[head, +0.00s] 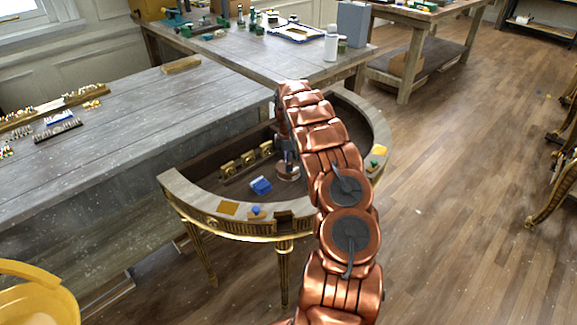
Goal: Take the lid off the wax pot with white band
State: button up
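A small round pot (288,174), with a pale band and brownish parts, stands in the recessed top of the half-round gilt console (185,195). It looks like the wax pot with white band, but it is small and partly covered by my gripper. My gripper (288,160) points down directly over the pot, at or just above its top. I cannot tell whether the fingers touch a lid or are closed on it. The lid cannot be made out apart from the pot.
A blue block (260,186) lies left of the pot, with a row of brass pieces (246,160) behind it. A gold square (228,208), a blue knob (256,210) and a yellow piece (379,150) sit on the console's rim. Grey workbenches (130,110) stand left and behind.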

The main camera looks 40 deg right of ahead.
grip_shut()
dwell(0.3)
